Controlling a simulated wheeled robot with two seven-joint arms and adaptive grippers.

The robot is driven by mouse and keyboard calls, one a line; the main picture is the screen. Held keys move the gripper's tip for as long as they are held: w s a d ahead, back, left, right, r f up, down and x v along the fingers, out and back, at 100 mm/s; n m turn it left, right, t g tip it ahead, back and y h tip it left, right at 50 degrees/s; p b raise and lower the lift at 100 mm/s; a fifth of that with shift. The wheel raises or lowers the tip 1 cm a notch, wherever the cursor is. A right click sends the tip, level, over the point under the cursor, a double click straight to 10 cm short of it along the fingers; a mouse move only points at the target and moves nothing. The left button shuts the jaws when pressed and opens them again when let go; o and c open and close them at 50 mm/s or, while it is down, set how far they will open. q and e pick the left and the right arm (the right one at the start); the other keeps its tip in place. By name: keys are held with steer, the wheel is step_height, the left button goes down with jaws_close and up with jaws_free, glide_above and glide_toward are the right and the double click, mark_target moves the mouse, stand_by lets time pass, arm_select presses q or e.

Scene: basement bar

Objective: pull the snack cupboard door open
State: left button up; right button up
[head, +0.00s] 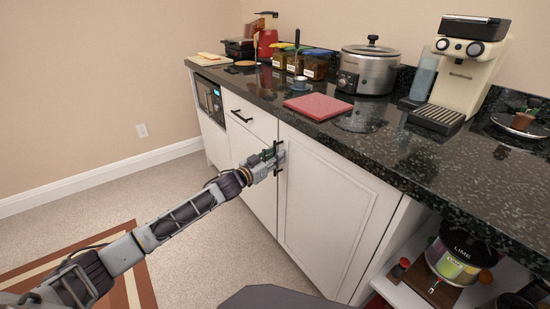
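The snack cupboard door (335,215) is a white panelled door under the dark counter, and it looks closed, flush with the cabinet front. Its dark vertical handle (279,157) is near the upper left edge of the door. My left arm reaches in from the lower left, and my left gripper (274,160) is at the handle, overlapping it in the picture. The fingers are small and dark against the handle, so I cannot tell whether they are closed around it. My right gripper is not in view.
The black speckled counter (420,160) overhangs the door. It carries a red board (318,106), a slow cooker (368,70) and a coffee machine (460,70). A drawer (250,117) is left of the door. Open shelves with a lime tin (458,262) are at right. The carpet at left is clear.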

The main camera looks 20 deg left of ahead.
arm_select(q)
steer(key=shift+w+d, duration=0.1)
steer(key=shift+w, duration=0.05)
jaws_close()
stand_by(0.4)
